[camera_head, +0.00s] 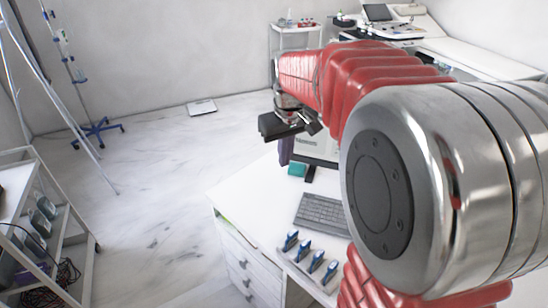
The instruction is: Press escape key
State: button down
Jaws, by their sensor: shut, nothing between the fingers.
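A dark grey keyboard (322,213) lies on the white desk (240,190), its right side partly hidden behind my arm. Its single keys are too small to tell apart, so I cannot pick out the escape key. My gripper (288,127) hangs at the end of my red-sleeved arm, beyond the keyboard in the picture and in front of the monitor (305,148). It is shut and empty, and appears well apart from the keyboard. My arm hides much of the monitor.
Several blue-and-dark handheld items (303,252) stand on a white tray on the desk, near the keyboard. A teal box (297,170) sits by the monitor. A shelf cart (50,215) stands at left. The floor between is clear.

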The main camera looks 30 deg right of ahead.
jog(key=w+d+f+g, duration=0.2)
jog(key=w+d+f, duration=0.6)
jog(key=d+f, duration=0.3)
jog(key=d, duration=0.3)
jog(key=shift+f+y, duration=0.3)
jog(key=shift+f, duration=0.05)
jog(key=shift+f, duration=0.1)
